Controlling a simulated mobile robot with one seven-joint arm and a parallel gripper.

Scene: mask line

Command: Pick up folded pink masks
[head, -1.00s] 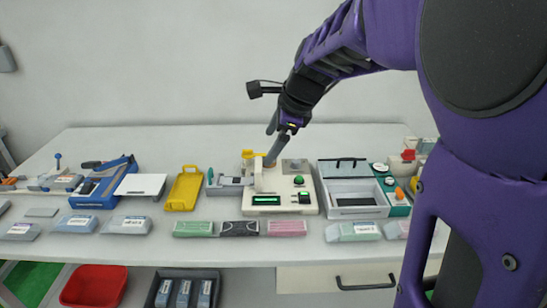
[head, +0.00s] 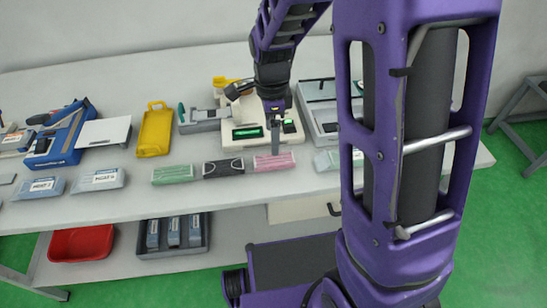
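The folded pink masks (head: 275,162) lie as a flat stack on the front part of the white table, right of a black stack (head: 223,168) and a green stack (head: 173,174). My gripper (head: 275,149) points down at the pink stack, its fingers over or just behind the stack's back edge. I see the fingers nearly edge-on as one narrow shape, so their opening is hidden. I cannot tell whether they touch the masks.
A white machine (head: 240,127) with a green display stands just behind the pink stack. A yellow tray (head: 155,130) is left. A clear-wrapped pack (head: 335,158) lies to the right, partly behind my arm. Below are a red bin (head: 82,243) and a dark crate (head: 172,252).

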